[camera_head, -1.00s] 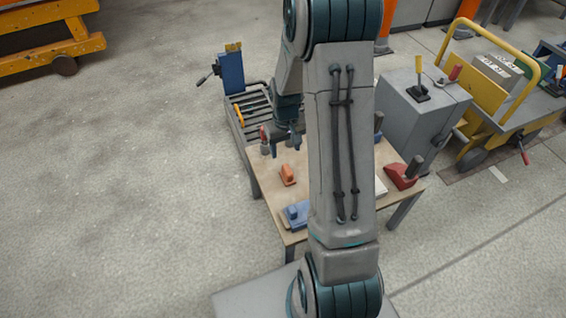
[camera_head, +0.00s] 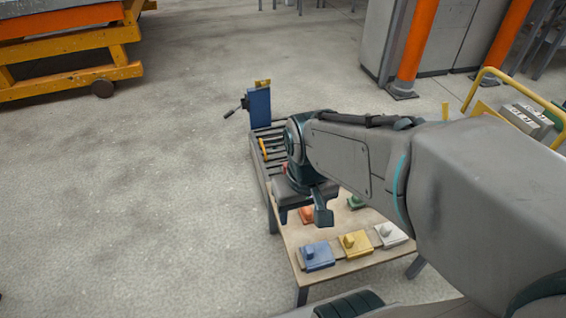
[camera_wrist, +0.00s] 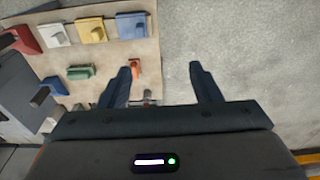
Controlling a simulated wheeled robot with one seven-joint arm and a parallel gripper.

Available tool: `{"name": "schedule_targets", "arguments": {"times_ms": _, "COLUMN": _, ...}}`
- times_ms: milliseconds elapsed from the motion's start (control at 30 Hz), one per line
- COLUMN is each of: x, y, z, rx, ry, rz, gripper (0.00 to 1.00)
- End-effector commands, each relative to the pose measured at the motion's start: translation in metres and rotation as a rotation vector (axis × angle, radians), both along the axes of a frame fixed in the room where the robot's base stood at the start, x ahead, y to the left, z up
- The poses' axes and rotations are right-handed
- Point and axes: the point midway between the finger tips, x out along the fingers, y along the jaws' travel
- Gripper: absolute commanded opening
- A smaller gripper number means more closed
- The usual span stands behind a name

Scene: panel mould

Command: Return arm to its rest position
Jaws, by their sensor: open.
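My gripper (camera_wrist: 160,84) is open and empty in the wrist view, with its two dark fingers apart over the table's edge and the floor. In the head view my gripper (camera_head: 303,212) hangs at the end of my arm, above the far left part of the wooden table (camera_head: 345,268). My arm stretches across the right half of the head view and hides part of the table.
Blue (camera_head: 317,256), yellow (camera_head: 355,243) and white (camera_head: 390,234) blocks sit along the table's near side. Orange (camera_head: 307,214) and green (camera_head: 355,201) pieces lie behind them. A roller stand with a blue post (camera_head: 259,106) adjoins the table. Floor at left is clear.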

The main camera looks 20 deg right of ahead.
Motion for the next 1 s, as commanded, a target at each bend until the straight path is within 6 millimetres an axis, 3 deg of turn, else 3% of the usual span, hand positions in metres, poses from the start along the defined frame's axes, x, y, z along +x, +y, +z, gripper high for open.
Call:
{"name": "schedule_targets", "arguments": {"times_ms": 233, "x": 0.000, "y": 0.000, "z": 0.001, "rx": 0.000, "ry": 0.000, "rz": 0.000, "gripper": 0.58}}
{"name": "schedule_targets", "arguments": {"times_ms": 367, "x": 0.002, "y": -0.001, "z": 0.018, "rx": -0.004, "ry": -0.010, "rz": 0.002, "gripper": 0.58}}
{"name": "schedule_targets", "arguments": {"times_ms": 1000, "x": 0.008, "y": -0.006, "z": 0.206, "rx": -0.027, "ry": -0.114, "rz": -0.005, "gripper": 0.58}}
